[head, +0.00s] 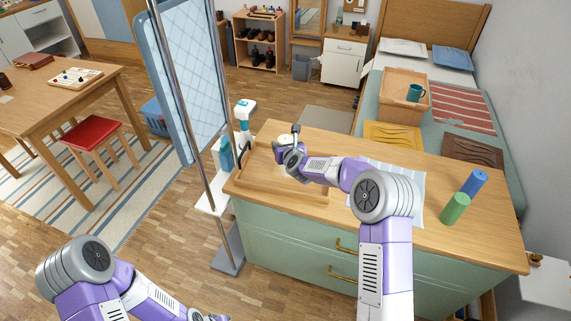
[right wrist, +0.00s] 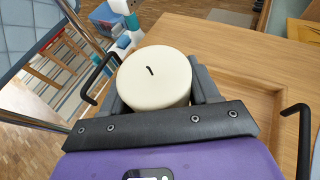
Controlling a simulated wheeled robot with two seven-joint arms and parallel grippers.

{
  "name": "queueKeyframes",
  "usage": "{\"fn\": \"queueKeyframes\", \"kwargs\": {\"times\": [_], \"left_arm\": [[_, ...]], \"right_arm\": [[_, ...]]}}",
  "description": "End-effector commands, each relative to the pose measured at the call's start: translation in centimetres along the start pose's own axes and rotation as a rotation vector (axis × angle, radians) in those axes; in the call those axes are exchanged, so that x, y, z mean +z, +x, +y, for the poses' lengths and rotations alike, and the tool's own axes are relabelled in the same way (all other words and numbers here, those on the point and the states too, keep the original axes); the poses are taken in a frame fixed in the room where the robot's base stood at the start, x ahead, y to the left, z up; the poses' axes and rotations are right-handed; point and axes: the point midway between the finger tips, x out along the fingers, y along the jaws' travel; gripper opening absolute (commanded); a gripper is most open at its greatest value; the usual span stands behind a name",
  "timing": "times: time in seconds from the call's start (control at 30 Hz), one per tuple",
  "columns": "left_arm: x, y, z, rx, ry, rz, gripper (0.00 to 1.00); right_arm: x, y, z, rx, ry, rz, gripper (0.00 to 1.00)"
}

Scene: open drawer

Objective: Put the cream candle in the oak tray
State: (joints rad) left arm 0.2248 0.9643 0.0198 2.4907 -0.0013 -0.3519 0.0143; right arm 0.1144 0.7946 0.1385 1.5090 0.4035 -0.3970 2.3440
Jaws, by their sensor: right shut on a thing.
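The cream candle (right wrist: 155,82) is a short round cylinder with a dark wick, upright between the fingers of my right gripper in the right wrist view. My right gripper (head: 286,148) is shut on it over the oak tray (head: 275,190). The tray is a low wooden tray with dark handles on the dresser top; its rim also shows in the right wrist view (right wrist: 265,97). The candle's base is hidden, so I cannot tell whether it touches the tray floor. My left gripper (head: 208,317) is low at the bottom edge of the head view, partly cut off, away from the dresser.
A pale striped cloth (head: 412,188) lies behind my right arm. The dresser's front right top is clear.

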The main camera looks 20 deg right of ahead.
Motion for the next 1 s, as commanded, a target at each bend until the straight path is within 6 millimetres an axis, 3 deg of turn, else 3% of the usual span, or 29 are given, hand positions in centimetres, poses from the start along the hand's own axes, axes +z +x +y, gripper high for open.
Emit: {"fn": "queueKeyframes", "kwargs": {"times": [0.4, 0.9, 0.93, 1.0], "left_arm": [[-0.1, 1.7, -0.6, 0.000, 0.000, 0.000, 0.43], [-0.1, 2.3, -0.8, 0.000, 0.000, 0.000, 0.43], [-0.1, 2.2, -0.8, 0.000, 0.000, 0.000, 0.43], [-0.1, 2.1, -0.8, 0.000, 0.000, 0.000, 0.43]], "right_arm": [[-5.0, 2.1, 0.0, -0.001, 0.001, -0.004, 0.20], [-5.7, 2.4, -0.1, -0.001, 0.002, -0.006, 0.20], [-5.8, 2.4, -0.1, -0.001, 0.002, -0.003, 0.63], [-5.7, 2.4, -0.1, -0.001, 0.002, -0.003, 0.74]]}}
